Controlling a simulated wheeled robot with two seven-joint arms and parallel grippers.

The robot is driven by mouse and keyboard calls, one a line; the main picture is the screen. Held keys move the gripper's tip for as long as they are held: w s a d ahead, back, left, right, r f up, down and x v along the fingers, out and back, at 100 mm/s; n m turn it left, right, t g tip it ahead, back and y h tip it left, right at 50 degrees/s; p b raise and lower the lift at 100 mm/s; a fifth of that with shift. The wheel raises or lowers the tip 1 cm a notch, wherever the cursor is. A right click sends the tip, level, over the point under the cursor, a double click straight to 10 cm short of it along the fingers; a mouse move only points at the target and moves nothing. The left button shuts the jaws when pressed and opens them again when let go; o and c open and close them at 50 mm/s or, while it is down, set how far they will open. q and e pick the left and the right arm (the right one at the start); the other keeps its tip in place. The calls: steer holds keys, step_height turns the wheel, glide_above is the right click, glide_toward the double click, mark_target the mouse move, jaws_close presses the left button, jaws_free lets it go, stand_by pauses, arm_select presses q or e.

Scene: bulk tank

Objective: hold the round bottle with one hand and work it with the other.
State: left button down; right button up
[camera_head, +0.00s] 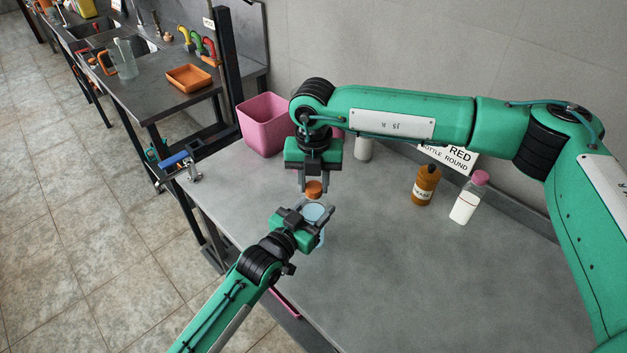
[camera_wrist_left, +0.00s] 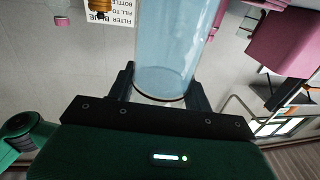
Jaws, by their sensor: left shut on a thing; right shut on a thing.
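A clear, bluish round bottle (camera_head: 317,213) is held upright near the table's left front edge. My left gripper (camera_head: 306,215) is shut around it, and its body fills the middle of the left wrist view (camera_wrist_left: 175,55). My right gripper (camera_head: 315,184) points down from above and is shut on an orange cap (camera_head: 314,188). The cap is just above the bottle's top and looks apart from it. My left gripper hides part of the bottle's side.
A pink bin (camera_head: 263,124) stands at the table's back left. A brown bottle (camera_head: 425,185), a white bottle with a pink cap (camera_head: 466,198) and a sign (camera_head: 457,158) are at the back right. A blue-handled fitting (camera_head: 176,160) is on the left edge. The right front table is clear.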

steer(key=m, duration=1.1)
steer(key=shift+m, duration=0.4)
steer(key=o, duration=1)
steer(key=shift+r, duration=0.1)
step_height(320, 180, up, 12)
steer(key=shift+f, duration=0.1)
arm_select(q)
steer(key=c, duration=0.5)
jaws_free()
